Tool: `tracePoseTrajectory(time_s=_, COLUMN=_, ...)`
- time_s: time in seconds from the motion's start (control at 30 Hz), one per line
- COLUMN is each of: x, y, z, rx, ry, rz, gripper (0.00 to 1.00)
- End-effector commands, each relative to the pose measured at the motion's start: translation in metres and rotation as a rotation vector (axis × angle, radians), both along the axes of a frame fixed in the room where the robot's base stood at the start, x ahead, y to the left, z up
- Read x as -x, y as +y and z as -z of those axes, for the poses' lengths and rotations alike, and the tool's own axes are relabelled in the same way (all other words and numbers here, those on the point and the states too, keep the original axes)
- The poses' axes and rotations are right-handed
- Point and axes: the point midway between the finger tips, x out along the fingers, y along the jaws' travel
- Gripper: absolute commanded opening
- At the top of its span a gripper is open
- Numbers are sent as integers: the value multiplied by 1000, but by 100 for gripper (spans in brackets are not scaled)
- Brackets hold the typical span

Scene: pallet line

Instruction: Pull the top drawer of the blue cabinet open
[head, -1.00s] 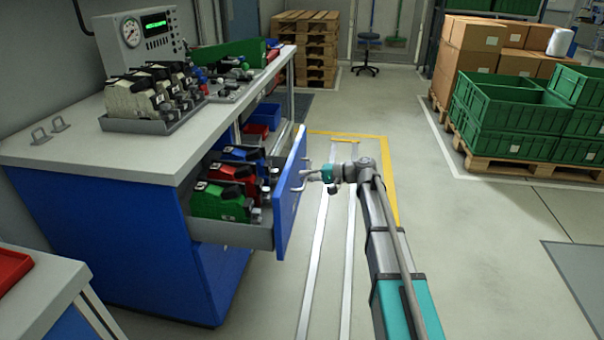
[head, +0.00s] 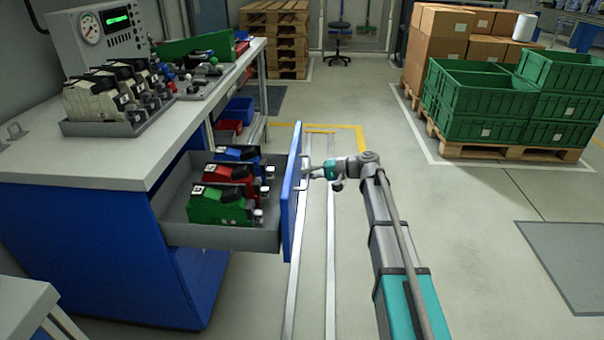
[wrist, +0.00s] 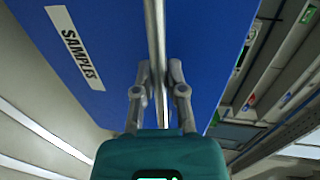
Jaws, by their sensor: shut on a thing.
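The blue cabinet (head: 95,245) stands at the left under a pale worktop. Its top drawer (head: 222,240) is pulled well out, with green, red and blue devices (head: 225,188) lined up inside it. The drawer's blue front (head: 291,200) faces right; in the wrist view the front (wrist: 100,40) carries a "SAMPLES" label (wrist: 75,47). My gripper (head: 306,175) is at the outer side of that front. In the wrist view my gripper (wrist: 161,85) is shut on the drawer's bar handle (wrist: 155,40), one finger on each side. The handle is partly hidden by the gripper.
Floor to the right of my arm is clear up to a pallet (head: 490,148) with green crates and cardboard boxes. A stool (head: 338,42) and stacked pallets (head: 272,45) stand at the back. A pale table corner (head: 22,300) is at the lower left.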

Motion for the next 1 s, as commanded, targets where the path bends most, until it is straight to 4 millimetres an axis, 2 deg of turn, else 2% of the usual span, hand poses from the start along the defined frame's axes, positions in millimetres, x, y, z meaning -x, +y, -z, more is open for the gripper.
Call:
tracePoseTrajectory(time_s=0.07, x=-6, y=1, z=-1, rx=-4, ry=-2, rz=10, gripper=0)
tracePoseTrajectory(time_s=0.1, x=-6, y=2, z=-1, rx=-5, ry=-2, rz=9, gripper=19)
tracePoseTrajectory(time_s=0.27, x=-3, y=4, z=-1, rx=-3, ry=-2, rz=4, gripper=49)
tracePoseTrajectory(time_s=0.3, x=-3, y=4, z=-1, rx=-3, ry=-2, rz=3, gripper=51)
tracePoseTrajectory(time_s=0.73, x=-2, y=2, z=-2, rx=-2, ry=-6, rz=7, gripper=51)
tracePoseTrajectory(time_s=0.9, x=-7, y=-17, z=-6, rx=5, ry=-30, rz=52, gripper=51)
tracePoseTrajectory(time_s=1.0, x=2, y=-29, z=2, rx=58, ry=-44, rz=71, gripper=51)
